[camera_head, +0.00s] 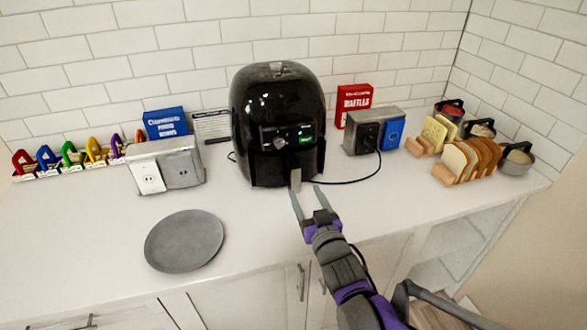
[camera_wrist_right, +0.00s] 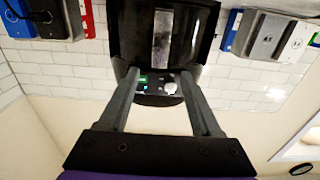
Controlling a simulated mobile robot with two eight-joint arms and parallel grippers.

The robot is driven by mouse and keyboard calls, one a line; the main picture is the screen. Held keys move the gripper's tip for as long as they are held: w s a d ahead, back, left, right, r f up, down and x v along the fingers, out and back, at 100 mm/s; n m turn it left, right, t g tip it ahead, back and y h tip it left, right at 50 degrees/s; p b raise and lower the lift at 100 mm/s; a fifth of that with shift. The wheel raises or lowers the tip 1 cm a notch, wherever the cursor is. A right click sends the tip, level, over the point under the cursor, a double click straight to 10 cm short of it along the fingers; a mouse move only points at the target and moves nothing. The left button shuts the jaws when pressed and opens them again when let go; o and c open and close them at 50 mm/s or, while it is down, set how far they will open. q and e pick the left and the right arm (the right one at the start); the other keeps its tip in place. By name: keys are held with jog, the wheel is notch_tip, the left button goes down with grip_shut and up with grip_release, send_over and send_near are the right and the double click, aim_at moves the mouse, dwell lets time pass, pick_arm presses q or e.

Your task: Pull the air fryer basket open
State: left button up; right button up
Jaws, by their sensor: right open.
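The black air fryer (camera_head: 278,110) stands upright on the counter against the tiled wall; its basket front (camera_head: 268,168) looks shut. Its light grey handle (camera_head: 296,180) sticks out at the lower front. My right gripper (camera_head: 306,190) is open and empty just in front of the handle, fingers pointing at the fryer. In the right wrist view, which looks upside down, the handle (camera_wrist_right: 163,38) lies between the lines of the two spread fingers (camera_wrist_right: 159,72), just past their tips. I cannot tell whether a finger touches it. My left gripper is not in view.
A grey plate (camera_head: 185,241) lies on the counter at left. An outlet box (camera_head: 165,168) stands left of the fryer, another (camera_head: 374,131) right, with a black cord (camera_head: 352,181) on the counter. Bread in a rack (camera_head: 466,162) stands far right. The front counter is mostly clear.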

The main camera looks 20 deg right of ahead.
aim_at(296, 174)
jog(key=w, duration=0.9)
jog(key=shift+w+a, duration=0.15)
jog(key=shift+w, duration=0.1)
grip_shut()
dwell(1.0)
